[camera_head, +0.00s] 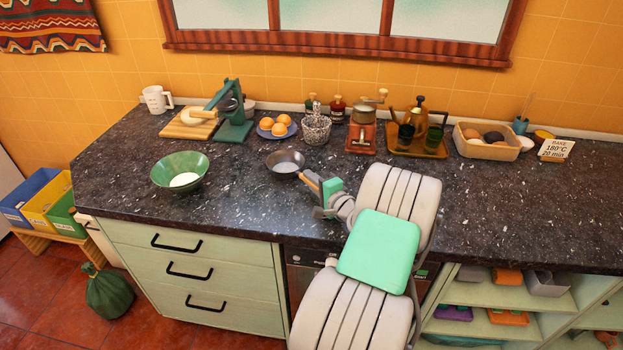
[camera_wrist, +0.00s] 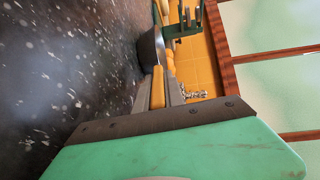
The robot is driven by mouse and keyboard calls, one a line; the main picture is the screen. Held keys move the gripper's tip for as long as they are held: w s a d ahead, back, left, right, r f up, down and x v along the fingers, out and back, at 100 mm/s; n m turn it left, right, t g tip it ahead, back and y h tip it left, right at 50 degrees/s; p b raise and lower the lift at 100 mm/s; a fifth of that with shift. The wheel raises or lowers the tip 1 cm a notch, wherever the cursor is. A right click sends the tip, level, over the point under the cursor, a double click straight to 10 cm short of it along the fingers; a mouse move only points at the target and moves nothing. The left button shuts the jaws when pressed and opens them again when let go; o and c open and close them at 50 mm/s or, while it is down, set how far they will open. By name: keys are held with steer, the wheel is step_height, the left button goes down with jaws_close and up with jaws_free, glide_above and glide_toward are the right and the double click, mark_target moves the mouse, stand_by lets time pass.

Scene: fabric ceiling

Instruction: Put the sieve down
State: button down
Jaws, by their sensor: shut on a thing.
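The sieve (camera_head: 285,162), a dark round bowl with a yellow-orange handle, is at the middle of the dark speckled counter (camera_head: 240,220). My gripper (camera_head: 317,190) is shut on its handle from the right. In the wrist view, the handle (camera_wrist: 158,88) lies between the fingers and the sieve's dark bowl (camera_wrist: 148,48) shows beyond them. The bowl is level and very close to the counter; I cannot tell whether it touches. The sieve's inside is seen only from above, and part of its handle is hidden by the fingers.
A green bowl (camera_head: 180,172) with white contents stands to the left.

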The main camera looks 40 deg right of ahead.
steer(key=shift+f, duration=0.1)
steer(key=c, duration=1.4)
jaws_free()
steer(key=shift+c, duration=0.2)
steer(key=shift+r, duration=0.2)
steer(key=b+v, duration=0.1)
steer(key=v, duration=1.1)
steer(key=shift+f+b, duration=0.1)
steer(key=shift+b, duration=0.2)
